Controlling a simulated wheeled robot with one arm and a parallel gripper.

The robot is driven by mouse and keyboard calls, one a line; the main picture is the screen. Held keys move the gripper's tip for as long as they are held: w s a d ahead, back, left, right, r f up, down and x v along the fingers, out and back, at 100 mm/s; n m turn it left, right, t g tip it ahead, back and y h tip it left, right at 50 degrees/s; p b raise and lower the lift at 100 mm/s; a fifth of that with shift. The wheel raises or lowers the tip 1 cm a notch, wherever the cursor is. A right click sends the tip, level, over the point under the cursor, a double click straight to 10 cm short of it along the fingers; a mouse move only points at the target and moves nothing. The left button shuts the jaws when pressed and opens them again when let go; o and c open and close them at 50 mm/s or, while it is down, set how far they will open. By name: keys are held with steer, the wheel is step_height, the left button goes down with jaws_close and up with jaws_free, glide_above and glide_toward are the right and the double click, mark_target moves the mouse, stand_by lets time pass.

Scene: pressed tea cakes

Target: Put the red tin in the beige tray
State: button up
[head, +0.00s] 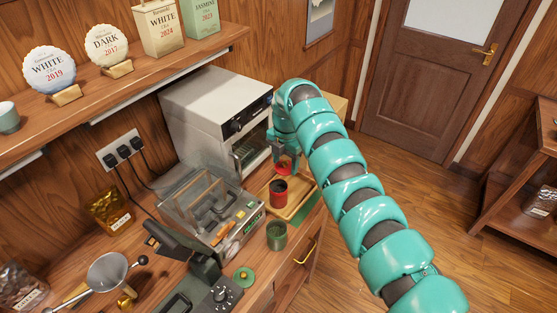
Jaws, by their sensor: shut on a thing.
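A red tin (278,195) with a dark top stands upright at the left part of the beige tray (297,212), on the counter in front of the white oven. It appears to be inside the tray's rim, though its base is partly hard to make out. My gripper (286,167) points down just behind and above the tin. It is shut on a small red piece, possibly a lid, that shows between its fingers. My arm hides part of the area to the right of the gripper.
A dark green tin (277,236) stands in front of the tray, with a green lid (243,276) nearby. A clear-covered machine (208,208) is left of the tray, and the white oven (210,115) is behind. The counter's front edge is close on the right.

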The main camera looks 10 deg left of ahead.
mark_target(278, 168)
steer(key=shift+s+a+f+n, duration=0.1)
steer(key=shift+s+a+n, duration=0.15)
steer(key=shift+a+n, duration=0.25)
steer(key=shift+s+a+f+n, duration=0.1)
steer(key=shift+s+a+n, duration=0.15)
steer(key=shift+a+n, duration=0.25)
steer(key=shift+s+f+p, duration=0.1)
steer(key=shift+f+p, duration=0.4)
steer(key=shift+f, duration=1.4)
step_height(278, 168, down, 2)
steer(key=shift+d+f+b, duration=0.1)
steer(key=shift+f+b, duration=0.15)
steer(key=shift+b, duration=0.8)
steer(key=shift+b, duration=0.95)
steer(key=shift+f+b, duration=0.2)
steer(key=shift+b, duration=0.85)
stand_by(0.3)
steer(key=o, duration=1.5)
steer(key=shift+r, duration=0.2)
